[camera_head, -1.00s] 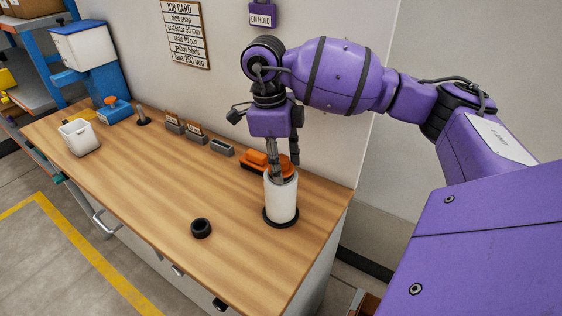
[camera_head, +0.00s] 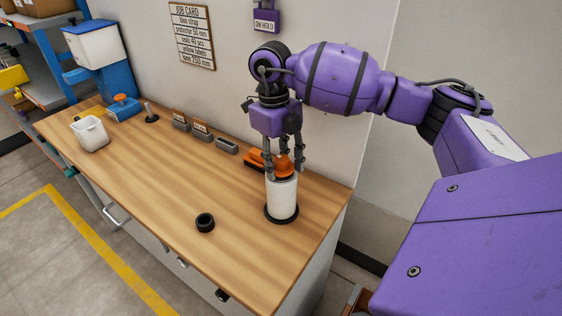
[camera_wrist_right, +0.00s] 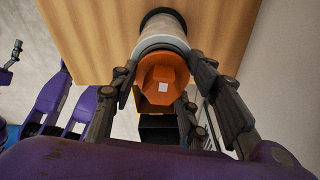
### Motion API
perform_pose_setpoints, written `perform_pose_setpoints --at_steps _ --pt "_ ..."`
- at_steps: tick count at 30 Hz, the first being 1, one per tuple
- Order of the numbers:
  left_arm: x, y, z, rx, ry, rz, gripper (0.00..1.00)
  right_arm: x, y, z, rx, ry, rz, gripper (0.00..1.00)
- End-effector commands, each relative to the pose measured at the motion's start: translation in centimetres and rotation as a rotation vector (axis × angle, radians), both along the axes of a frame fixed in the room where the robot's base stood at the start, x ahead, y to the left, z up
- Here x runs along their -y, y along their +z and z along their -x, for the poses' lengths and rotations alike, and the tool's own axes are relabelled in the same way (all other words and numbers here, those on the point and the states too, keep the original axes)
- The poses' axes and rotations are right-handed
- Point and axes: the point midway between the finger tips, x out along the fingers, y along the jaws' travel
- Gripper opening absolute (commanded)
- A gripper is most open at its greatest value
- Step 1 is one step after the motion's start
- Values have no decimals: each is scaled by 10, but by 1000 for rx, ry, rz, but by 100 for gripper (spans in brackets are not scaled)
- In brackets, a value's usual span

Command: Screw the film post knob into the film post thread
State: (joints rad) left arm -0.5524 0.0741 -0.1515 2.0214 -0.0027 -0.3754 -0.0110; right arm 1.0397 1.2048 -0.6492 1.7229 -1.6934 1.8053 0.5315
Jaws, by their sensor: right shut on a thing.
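The orange film post knob (camera_head: 284,167) is at the top of the white film roll (camera_head: 282,198), which stands upright on a round black base (camera_head: 267,215) near the table's right end. The right wrist view shows the knob (camera_wrist_right: 163,82) from above, with a pale square in its middle, over the end of the roll (camera_wrist_right: 160,36). My right gripper (camera_head: 284,170) points down and is shut on the knob, fingers on opposite sides. The film post thread is hidden, so I cannot tell how deep the knob sits. My left gripper is not in view.
An orange and black tool (camera_head: 254,160) lies close behind the roll. A black ring (camera_head: 205,222) lies on the wooden table (camera_head: 160,190). A white bin (camera_head: 91,134) and small grey holders (camera_head: 227,146) are farther left. The front middle is mostly clear.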

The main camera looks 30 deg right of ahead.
Motion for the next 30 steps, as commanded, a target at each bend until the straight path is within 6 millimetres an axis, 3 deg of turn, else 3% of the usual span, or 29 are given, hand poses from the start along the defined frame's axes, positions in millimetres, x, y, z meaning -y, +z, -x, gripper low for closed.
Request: perform_pose_setpoints --at_steps 7,17,18,22,30 --pt "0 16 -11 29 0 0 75 0 4 0 2 -135 0 0" --pt "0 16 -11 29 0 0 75 0 1 0 -1 -166 0 0" --pt "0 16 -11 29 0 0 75 0 1 0 -1 -166 0 48" --pt "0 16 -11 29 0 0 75 0 1 0 0 -165 0 64" --pt "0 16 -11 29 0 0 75 0 0 0 0 -165 0 64"
